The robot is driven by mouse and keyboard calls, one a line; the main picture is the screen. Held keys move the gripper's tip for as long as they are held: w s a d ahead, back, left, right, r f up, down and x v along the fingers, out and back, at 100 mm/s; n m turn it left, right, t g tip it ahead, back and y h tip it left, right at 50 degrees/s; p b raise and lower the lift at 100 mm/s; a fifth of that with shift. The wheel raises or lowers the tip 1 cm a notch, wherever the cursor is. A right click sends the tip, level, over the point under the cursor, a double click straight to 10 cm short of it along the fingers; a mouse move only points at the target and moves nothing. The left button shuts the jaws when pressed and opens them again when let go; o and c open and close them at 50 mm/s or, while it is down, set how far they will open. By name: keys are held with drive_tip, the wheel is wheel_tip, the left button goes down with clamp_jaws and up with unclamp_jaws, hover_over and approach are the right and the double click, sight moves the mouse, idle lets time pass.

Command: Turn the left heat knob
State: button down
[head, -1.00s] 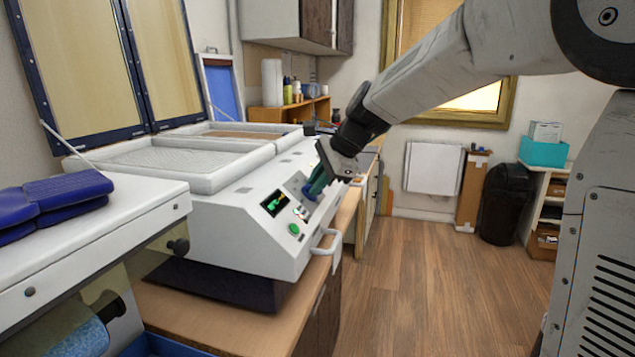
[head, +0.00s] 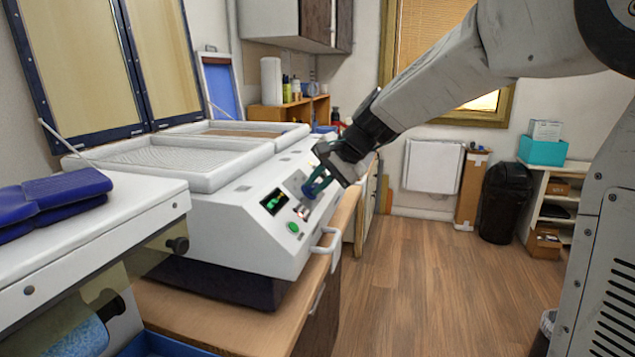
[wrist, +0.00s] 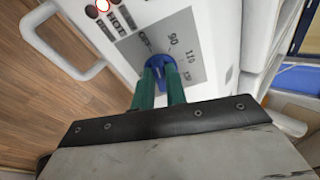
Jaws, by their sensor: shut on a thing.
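The heat knob (wrist: 159,63) is blue and sits on a grey dial plate with printed numbers in the wrist view. My gripper (wrist: 159,77) has green fingers that are closed on the knob, one on each side. Which of the knobs this is cannot be told from the wrist view alone.
A white handle (head: 325,241) sticks out below the panel; it also shows in the wrist view (wrist: 62,42). Blue pads (head: 50,203) lie on the white unit at left.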

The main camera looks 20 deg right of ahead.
drive_tip(key=shift+f+n, duration=0.1)
drive_tip(key=shift+n, duration=1)
drive_tip(key=shift+s, duration=0.1)
drive_tip(key=c, duration=1.4)
unclamp_jaws()
drive_tip(key=shift+c, duration=0.2)
drive_tip(key=shift+d, duration=0.1)
drive_tip(key=v, duration=0.8)
drive_tip(key=shift+f, duration=0.15)
